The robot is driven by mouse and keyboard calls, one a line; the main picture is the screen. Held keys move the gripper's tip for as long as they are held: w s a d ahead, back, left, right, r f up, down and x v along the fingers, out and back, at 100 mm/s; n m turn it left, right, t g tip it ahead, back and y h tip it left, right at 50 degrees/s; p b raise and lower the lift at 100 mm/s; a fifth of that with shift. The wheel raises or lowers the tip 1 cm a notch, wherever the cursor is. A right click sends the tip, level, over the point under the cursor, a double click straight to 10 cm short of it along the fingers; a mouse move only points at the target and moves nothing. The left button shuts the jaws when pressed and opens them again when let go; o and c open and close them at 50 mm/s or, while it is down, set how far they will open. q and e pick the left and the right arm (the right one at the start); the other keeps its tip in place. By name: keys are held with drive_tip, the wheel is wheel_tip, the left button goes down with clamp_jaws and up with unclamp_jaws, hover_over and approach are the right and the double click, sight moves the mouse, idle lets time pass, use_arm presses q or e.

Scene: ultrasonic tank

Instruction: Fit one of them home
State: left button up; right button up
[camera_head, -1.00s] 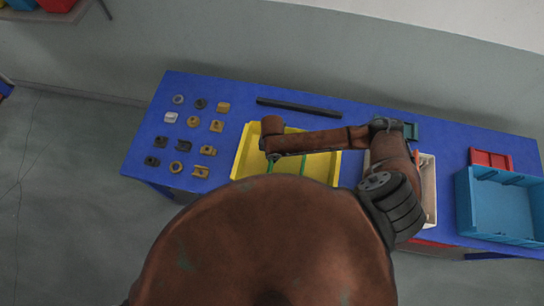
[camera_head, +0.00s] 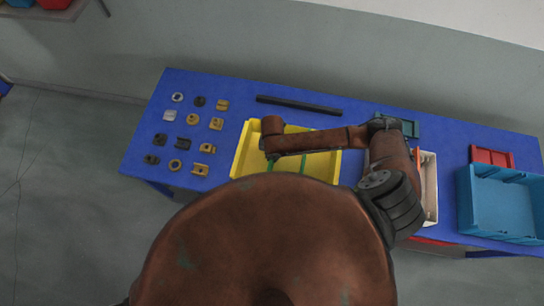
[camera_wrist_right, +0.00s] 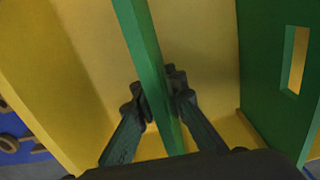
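A yellow tray (camera_head: 240,160) stands on the blue table with green dividers in it. One green divider (camera_wrist_right: 150,70) runs between the fingers of my right gripper (camera_wrist_right: 160,93), whose tips close on it from both sides. A second green divider (camera_wrist_right: 283,75) with a rectangular slot stands at the right in the wrist view. In the head view my right gripper (camera_head: 270,157) is over the left part of the tray, and my arm and body hide much of it. The divider's lower edge and seat are not clear. My left gripper is not in view.
Several small metal and gold parts (camera_head: 192,119) lie in rows left of the tray on the blue table (camera_head: 225,84). A black bar (camera_head: 298,106) lies behind it. A white bin (camera_head: 430,190), a red tray (camera_head: 491,156) and a blue crate (camera_head: 500,205) are to the right.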

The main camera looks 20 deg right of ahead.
drive_tip(key=o, duration=0.4)
drive_tip(key=shift+c, duration=0.2)
drive_tip(key=shift+r, duration=0.1)
wheel_tip(320, 180, up, 12)
drive_tip(key=shift+f, duration=0.1)
idle(0.6)
